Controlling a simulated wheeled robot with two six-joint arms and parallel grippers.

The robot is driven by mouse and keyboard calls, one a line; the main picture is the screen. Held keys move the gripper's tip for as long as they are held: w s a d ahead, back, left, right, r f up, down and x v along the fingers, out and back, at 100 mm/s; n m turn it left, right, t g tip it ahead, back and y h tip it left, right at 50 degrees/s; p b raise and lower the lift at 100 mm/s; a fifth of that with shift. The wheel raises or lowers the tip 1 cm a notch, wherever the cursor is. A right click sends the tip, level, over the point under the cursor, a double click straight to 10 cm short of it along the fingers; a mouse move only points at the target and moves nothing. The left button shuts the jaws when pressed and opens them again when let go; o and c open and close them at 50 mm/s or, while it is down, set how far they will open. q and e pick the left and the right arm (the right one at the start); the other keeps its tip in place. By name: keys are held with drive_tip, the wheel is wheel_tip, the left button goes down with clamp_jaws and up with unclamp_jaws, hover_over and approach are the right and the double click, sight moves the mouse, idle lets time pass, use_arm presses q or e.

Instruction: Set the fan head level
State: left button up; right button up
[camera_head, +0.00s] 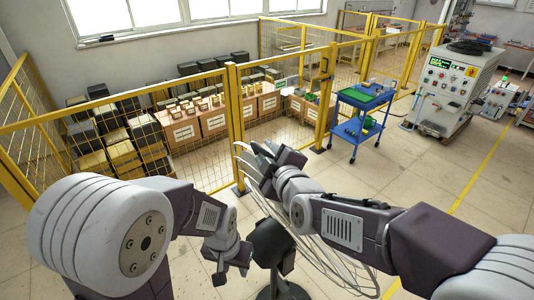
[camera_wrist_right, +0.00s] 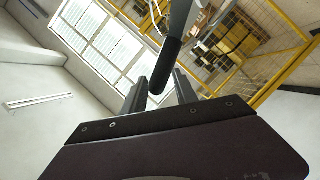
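The fan stands in the lower middle of the head view, with its wire cage (camera_head: 336,268) partly hidden behind my right arm. Its dark motor housing (camera_head: 271,243) and round base (camera_head: 283,291) show below. The cage looks tilted. My right gripper (camera_head: 262,160) is at the upper left part of the cage. In the right wrist view its two fingers (camera_wrist_right: 159,92) stand apart, with the end of a dark rounded bar (camera_wrist_right: 167,62) between them; I cannot tell if they touch it. My left gripper (camera_head: 233,272) is low, left of the motor housing, with its fingers apart and nothing visible between them.
A yellow mesh fence (camera_head: 190,135) runs behind the fan, with boxes (camera_head: 205,120) beyond it. A blue cart (camera_head: 362,112) and a white control cabinet (camera_head: 455,90) stand at the back right.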

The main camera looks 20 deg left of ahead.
drive_tip(key=c, duration=0.5)
drive_tip(key=shift+w+a+f, duration=0.15)
drive_tip(key=shift+w, duration=0.1)
clamp_jaws()
drive_tip(key=shift+f, duration=0.1)
idle(0.3)
